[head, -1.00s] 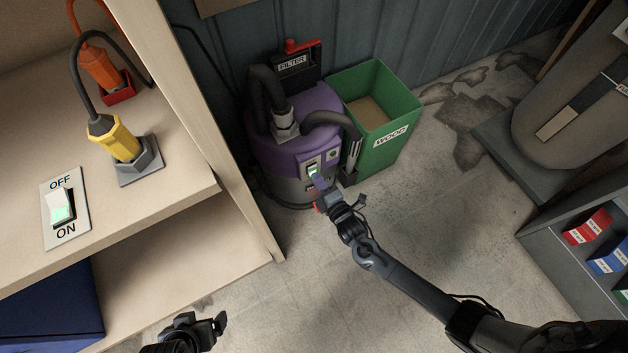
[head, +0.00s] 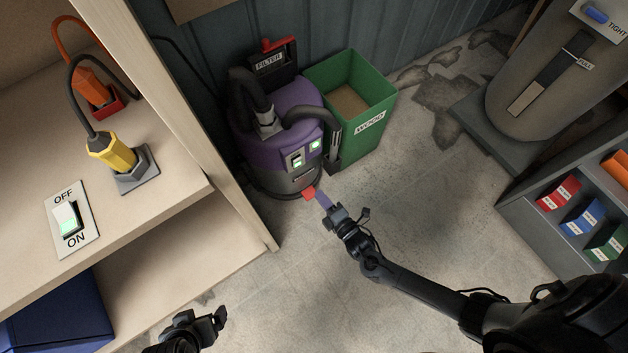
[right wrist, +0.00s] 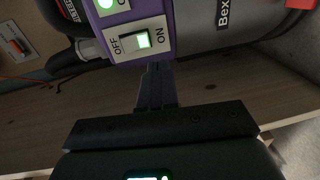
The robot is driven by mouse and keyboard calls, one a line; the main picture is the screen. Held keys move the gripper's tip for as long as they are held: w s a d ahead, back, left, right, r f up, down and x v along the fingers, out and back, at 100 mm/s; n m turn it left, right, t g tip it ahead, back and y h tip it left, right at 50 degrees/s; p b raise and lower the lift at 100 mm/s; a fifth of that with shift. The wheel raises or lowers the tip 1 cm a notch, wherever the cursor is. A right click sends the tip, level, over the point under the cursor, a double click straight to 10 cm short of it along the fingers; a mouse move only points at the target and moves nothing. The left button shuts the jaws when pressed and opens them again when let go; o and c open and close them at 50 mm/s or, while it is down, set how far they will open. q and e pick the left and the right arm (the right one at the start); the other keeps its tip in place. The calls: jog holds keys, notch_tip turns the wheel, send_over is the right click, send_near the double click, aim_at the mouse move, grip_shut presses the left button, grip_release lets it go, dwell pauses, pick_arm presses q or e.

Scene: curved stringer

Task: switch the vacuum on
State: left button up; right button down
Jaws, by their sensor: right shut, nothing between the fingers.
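The purple and grey vacuum (head: 283,113) stands on the floor against the wall. Its rocker switch (head: 296,159) has a green-lit face, and a round lamp (head: 315,145) beside it glows green. In the right wrist view the switch (right wrist: 143,41) shows close up, with OFF at its left and ON at its right; the green lamp (right wrist: 106,4) shows at the top edge. My right gripper (head: 323,199) is shut and empty, in front of and apart from the vacuum; its fingertips (right wrist: 156,68) appear just below the switch panel. My left gripper (head: 206,324) is low in the head view, its jaws unclear.
A green WOOD bin (head: 361,132) stands right of the vacuum. At left, a wooden bench (head: 170,195) carries another OFF/ON switch (head: 71,220) and a yellow plug (head: 112,152). A shelf of coloured boxes (head: 584,216) is at right. Floor is free in the middle.

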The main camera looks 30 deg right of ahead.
jog(key=s, duration=0.3)
jog(key=shift+s+d+f+p, duration=0.15)
jog(key=shift+s+f+p, duration=0.1)
jog(key=shift+p, duration=0.15)
jog(key=shift+w, duration=0.15)
